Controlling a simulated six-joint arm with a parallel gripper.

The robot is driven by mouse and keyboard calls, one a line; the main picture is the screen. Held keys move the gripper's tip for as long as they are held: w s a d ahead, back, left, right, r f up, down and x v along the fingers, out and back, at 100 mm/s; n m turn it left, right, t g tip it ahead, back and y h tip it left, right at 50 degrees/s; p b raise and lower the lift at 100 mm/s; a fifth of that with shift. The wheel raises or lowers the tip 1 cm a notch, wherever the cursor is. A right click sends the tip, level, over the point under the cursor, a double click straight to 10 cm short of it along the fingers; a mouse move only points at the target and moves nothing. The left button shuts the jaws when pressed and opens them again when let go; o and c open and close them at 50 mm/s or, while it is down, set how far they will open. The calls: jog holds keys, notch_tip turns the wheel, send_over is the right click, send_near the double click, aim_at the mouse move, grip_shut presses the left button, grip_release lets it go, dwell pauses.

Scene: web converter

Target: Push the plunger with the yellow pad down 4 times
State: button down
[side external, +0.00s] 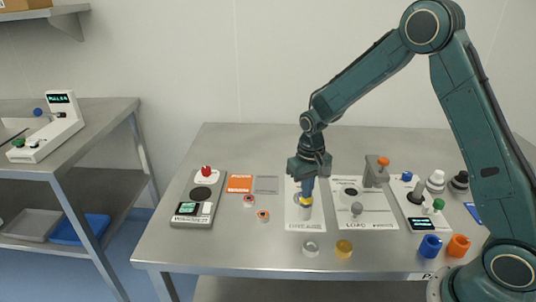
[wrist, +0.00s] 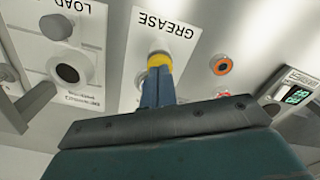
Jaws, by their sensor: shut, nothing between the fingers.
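The plunger with the yellow pad (side external: 305,200) stands on a white plate labelled GREASE (side external: 296,222) near the middle of the table. In the wrist view the yellow pad (wrist: 159,60) shows right at the tips of my gripper. My gripper (side external: 307,191) is shut, points down and is over the pad, its blue fingertips touching it or very close. In the wrist view the shut fingers (wrist: 158,82) partly cover the pad. How far the plunger is pressed in cannot be told.
The LOAD plate (side external: 368,215) with a grey knob (side external: 356,209) is right of the plunger. A grey (side external: 311,248) and a yellow cap (side external: 344,248) stand in front. A control box with a red button (side external: 206,171) is at left.

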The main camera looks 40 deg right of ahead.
jog(key=shift+r, duration=1.9)
jog(key=shift+f, duration=1.75)
dwell(0.5)
jog(key=shift+r, duration=1.75)
